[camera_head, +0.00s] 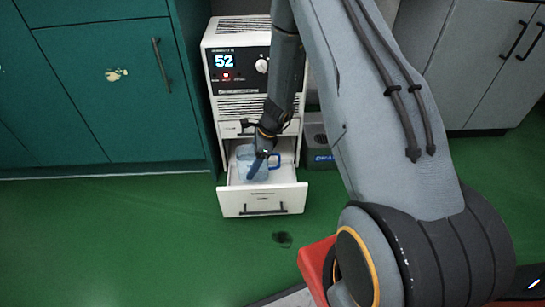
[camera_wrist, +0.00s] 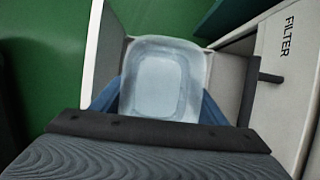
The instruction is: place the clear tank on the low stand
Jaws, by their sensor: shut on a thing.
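My gripper (camera_head: 260,163) reaches down into the drawer from above and is shut on the tank. In the wrist view the tank (camera_wrist: 160,80) appears straight ahead, its rounded rectangular opening facing the camera, with blue parts on both sides. My dark gripper body hides its near edge. I cannot make out a low stand in either view.
The white machine (camera_head: 236,75) shows "52" on its display. A panel marked FILTER (camera_wrist: 290,60) with a dark handle stands close right of the tank. A dark grey box (camera_head: 319,145) is right of the machine. Teal cabinets (camera_head: 105,80) stand left; green floor (camera_head: 120,235) is mostly clear.

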